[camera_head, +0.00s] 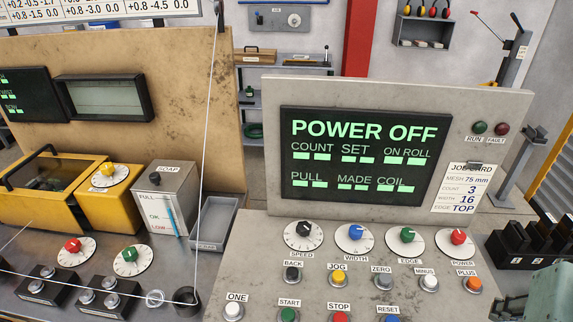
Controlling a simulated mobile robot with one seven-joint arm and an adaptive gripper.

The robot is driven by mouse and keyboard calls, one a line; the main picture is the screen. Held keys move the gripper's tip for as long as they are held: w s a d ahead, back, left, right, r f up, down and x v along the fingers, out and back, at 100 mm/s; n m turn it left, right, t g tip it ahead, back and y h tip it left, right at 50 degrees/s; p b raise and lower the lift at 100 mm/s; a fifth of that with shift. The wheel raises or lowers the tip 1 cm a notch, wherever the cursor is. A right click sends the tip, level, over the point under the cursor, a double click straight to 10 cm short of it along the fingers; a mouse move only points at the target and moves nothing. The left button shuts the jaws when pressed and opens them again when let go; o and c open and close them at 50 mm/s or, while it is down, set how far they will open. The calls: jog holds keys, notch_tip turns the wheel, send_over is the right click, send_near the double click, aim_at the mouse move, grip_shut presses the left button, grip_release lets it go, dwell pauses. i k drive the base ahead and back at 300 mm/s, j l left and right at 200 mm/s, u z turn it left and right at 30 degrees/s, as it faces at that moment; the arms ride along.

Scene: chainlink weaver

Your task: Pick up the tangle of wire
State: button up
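A small pale loop of wire (155,299), which looks like the tangle, lies on the dark bench top at the lower left. It sits just left of a dark round guide (186,296), and I cannot tell whether they touch. A thin white wire (209,100) comes down from a post at the top to the area of that guide. Another strand runs along the bench from the left edge. My gripper is not in view.
A grey tray labelled scrap (228,215) and a soap box (166,205) stand behind the loop. Black blocks with metal knobs (103,297) lie left of it. A control console (345,262), reading POWER OFF, fills the right. A greenish machine part (540,295) shows at lower right.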

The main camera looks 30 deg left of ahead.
aim_at(149, 295)
jog(key=u, duration=0.45)
jog(key=k+j+u, duration=0.1)
jog(key=u, duration=0.4)
jog(key=j+u, duration=0.1)
jog(key=u, duration=0.8)
jog(key=j+u, duration=0.2)
jog(key=u, duration=0.3)
jog(key=i+j+u, duration=0.65)
jog(key=j, duration=0.2)
jog(key=l, duration=0.25)
jog(key=k+l+u, duration=0.15)
jog(key=l, duration=0.05)
